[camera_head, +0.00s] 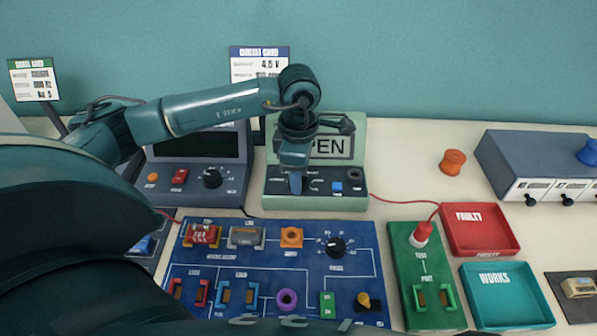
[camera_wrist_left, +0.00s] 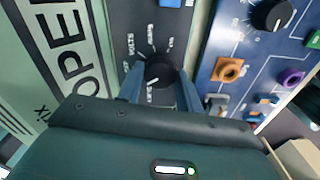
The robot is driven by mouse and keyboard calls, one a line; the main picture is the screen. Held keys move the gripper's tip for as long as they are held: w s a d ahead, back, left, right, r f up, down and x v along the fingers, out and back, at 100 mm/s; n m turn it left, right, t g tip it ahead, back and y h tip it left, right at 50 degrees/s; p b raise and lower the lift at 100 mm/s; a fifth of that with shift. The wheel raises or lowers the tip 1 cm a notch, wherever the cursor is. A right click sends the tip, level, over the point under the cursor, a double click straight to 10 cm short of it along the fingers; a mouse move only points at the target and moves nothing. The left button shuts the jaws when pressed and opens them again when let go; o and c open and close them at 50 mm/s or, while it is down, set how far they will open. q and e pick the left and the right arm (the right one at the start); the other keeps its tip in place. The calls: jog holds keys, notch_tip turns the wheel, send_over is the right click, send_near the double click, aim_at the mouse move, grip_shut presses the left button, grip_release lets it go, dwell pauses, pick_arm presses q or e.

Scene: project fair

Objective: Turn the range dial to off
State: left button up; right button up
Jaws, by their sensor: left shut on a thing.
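The green meter (camera_head: 272,159) stands at the back middle of the table, its large display reading as OPEN, partly covered by my arm. In the left wrist view the range dial (camera_wrist_left: 160,76) is a round black knob on the meter's dark panel (camera_wrist_left: 125,18). A short white mark shows on the knob. My left gripper (camera_head: 297,184) reaches down to the panel; in the wrist view its blue fingers (camera_wrist_left: 160,90) are closed on the dial's two sides. In the head view the gripper hides the dial.
A blue circuit board (camera_head: 365,240) with another black knob (camera_head: 335,247) lies in front. A grey-blue unit (camera_head: 160,172) stands left of the meter. A green test port (camera_head: 408,262), red tray (camera_head: 455,232) and teal tray (camera_head: 540,318) are at the right. My arm covers the lower left.

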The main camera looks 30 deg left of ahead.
pick_arm(q)
jog(key=shift+f+m+b, duration=0.15)
jog(key=shift+m+b, duration=0.35)
jog(key=shift+b, duration=0.2)
jog(key=m+b, duration=0.3)
jog(key=shift+m+b, duration=0.3)
jog(key=shift+b, duration=0.05)
jog(key=shift+m+b, duration=0.85)
jog(key=shift+m, duration=0.15)
pick_arm(e)
jog(key=shift+w+a+f+t+y, duration=0.3)
jog(key=shift+a+f, duration=0.15)
jog(key=shift+f, duration=0.1)
jog(key=shift+w+a+f+t+y, duration=0.25)
jog(key=shift+a+f, duration=0.15)
jog(key=shift+f, duration=0.15)
pick_arm(q)
jog(key=shift+r+m, duration=0.2)
jog(key=shift+m, duration=0.1)
pick_arm(e)
jog(key=shift+w+r, duration=0.1)
jog(key=shift+r, duration=0.05)
pick_arm(q)
jog(key=o, duration=1)
pick_arm(e)
jog(key=shift+f, duration=0.25)
jog(key=shift+s, duration=0.2)
